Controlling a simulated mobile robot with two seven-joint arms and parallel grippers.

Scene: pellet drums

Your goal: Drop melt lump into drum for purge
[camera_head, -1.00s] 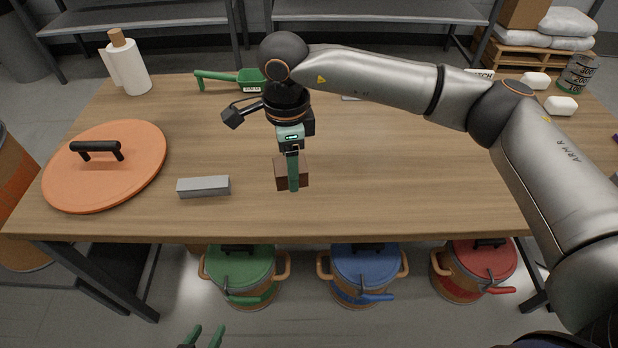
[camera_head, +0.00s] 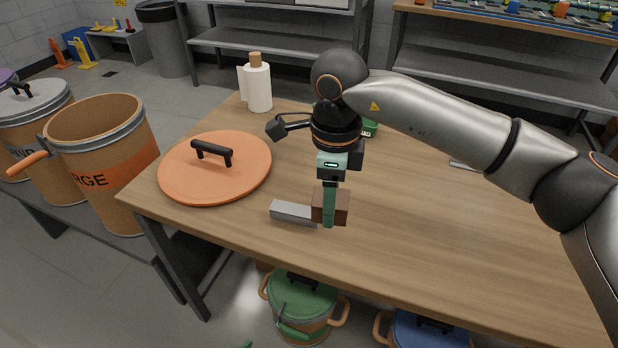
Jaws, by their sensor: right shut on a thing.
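My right gripper (camera_head: 330,215) is shut on a brown block (camera_head: 342,206), which looks like the melt lump, and holds it over the table near a grey bar (camera_head: 290,212). The height above the table is hard to tell. The purge drum (camera_head: 85,150), tan with an orange band ending in "RGE", stands open at the left, well away from the gripper. Its floor is hidden. An orange lid (camera_head: 185,180) with a black handle lies on the table between drum and gripper. A sliver of green at the bottom edge seems to be my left gripper (camera_head: 246,345).
The wooden table (camera_head: 430,225) has clear room to the right. A paper towel roll (camera_head: 258,85) stands at its back. Another drum (camera_head: 35,105) with a grey lid is beside the purge drum. A green-lidded drum (camera_head: 300,295) and a blue-lidded one (camera_head: 425,332) stand below the table.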

